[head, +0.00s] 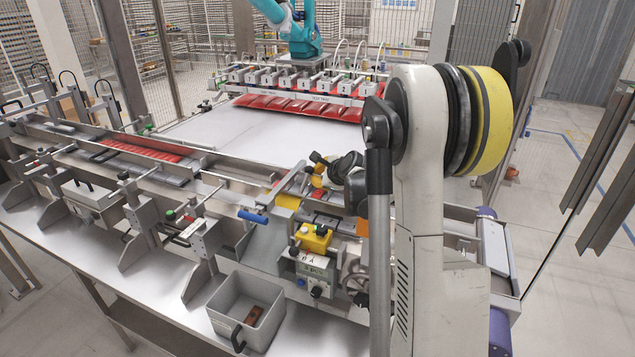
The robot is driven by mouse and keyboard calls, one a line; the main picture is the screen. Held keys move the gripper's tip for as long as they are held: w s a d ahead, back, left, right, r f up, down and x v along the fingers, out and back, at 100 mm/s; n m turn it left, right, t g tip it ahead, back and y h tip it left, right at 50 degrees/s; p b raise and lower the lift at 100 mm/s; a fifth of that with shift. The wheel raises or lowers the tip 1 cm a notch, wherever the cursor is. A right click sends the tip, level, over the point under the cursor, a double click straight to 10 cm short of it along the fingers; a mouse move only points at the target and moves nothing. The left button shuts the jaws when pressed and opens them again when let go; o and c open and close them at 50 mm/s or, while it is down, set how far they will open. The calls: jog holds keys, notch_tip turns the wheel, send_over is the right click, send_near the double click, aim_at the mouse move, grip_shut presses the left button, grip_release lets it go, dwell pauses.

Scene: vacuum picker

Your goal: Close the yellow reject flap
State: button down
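A yellow panel (287,201), which looks like the reject flap, sits beside the conveyor rail near the middle of the head view. It is small and partly covered by the metal bar and fittings around it, so I cannot tell how far open it stands. My gripper (322,168) appears as a small dark shape behind and to the right of the panel, apart from it in the picture. My own arm hides much of it. I cannot make out its fingers or anything held in them.
A lever with a blue handle (253,216) sticks out left of the panel. A yellow button box (313,238) stands in front of it. A grey bin (246,312) holding a brown piece sits on the steel bench. A vacuum picker (300,88) holds red packs over the white belt (255,130).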

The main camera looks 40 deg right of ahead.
jog(key=shift+s+a+r+n+t+h+b, duration=0.2)
jog(key=shift+a+r+n+t+h, duration=0.2)
jog(key=shift+r+t+h, duration=0.15)
jog(key=shift+s+a+r+n+t+h+b, duration=0.15)
jog(key=shift+a+r+n+t+h, duration=0.1)
jog(key=shift+r+n+t+h, duration=0.3)
jog(key=a+r, duration=0.1)
jog(key=s+a+r, duration=0.1)
jog(key=shift+s+a+r+n+t+h, duration=0.2)
jog(key=shift+a+r+n+t+h, duration=0.1)
jog(key=shift+r+t, duration=0.1)
jog(key=shift+s+a+r, duration=0.25)
jog(key=shift+s+a, duration=0.2)
jog(key=shift+a, duration=0.2)
jog(key=shift+s+a, duration=0.1)
